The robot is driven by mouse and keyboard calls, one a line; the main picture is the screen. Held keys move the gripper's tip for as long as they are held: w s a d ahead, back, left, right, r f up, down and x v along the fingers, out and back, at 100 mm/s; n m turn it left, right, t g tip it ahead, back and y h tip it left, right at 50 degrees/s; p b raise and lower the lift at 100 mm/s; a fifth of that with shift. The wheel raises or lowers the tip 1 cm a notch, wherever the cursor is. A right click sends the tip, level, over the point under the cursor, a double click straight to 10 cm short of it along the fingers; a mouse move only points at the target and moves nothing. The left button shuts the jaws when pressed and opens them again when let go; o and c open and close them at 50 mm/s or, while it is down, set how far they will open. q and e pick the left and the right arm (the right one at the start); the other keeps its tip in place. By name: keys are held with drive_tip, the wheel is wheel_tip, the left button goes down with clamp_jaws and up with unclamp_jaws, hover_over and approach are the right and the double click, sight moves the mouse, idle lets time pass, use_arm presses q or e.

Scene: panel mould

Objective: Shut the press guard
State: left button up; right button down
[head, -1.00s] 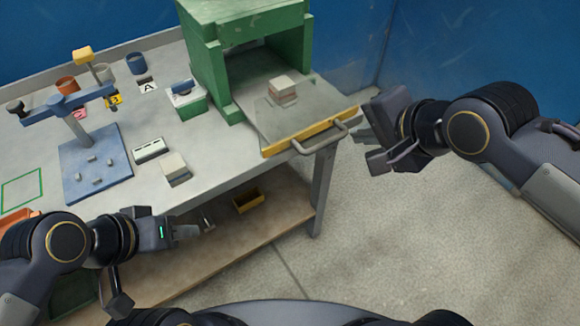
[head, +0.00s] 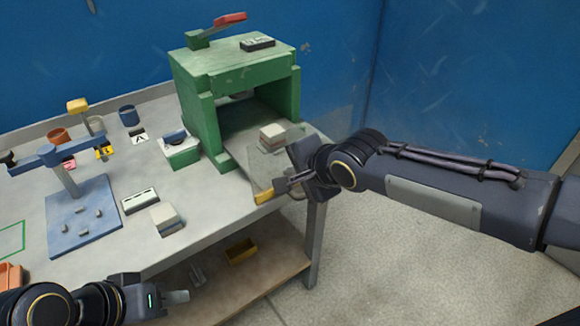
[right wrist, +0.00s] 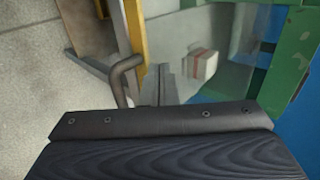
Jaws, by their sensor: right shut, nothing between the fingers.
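The green press (head: 228,78) stands at the back right of the bench. Its press guard (head: 262,166), a clear panel with a yellow front bar (head: 264,197) and a grey bent handle, sticks out in front of the press opening. My right gripper (head: 283,184) is shut and empty at the bar, hiding most of the handle. In the right wrist view the fingers (right wrist: 160,84) are just beside the handle (right wrist: 126,78); whether they touch it I cannot tell. My left gripper (head: 178,297) is low at the bench's front, away from the guard; its finger gap does not show.
A pale block with a red band (head: 272,134) shows behind the clear panel. A red lever (head: 230,19) is on the press top. A blue fixture (head: 82,215), a green box (head: 181,152) and small blocks stand on the bench. Floor right of the bench is clear.

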use_arm(q)
drive_tip(key=shift+r, duration=0.1)
use_arm(e)
drive_tip(key=shift+w+a, duration=0.3)
drive_tip(key=shift+w, duration=0.2)
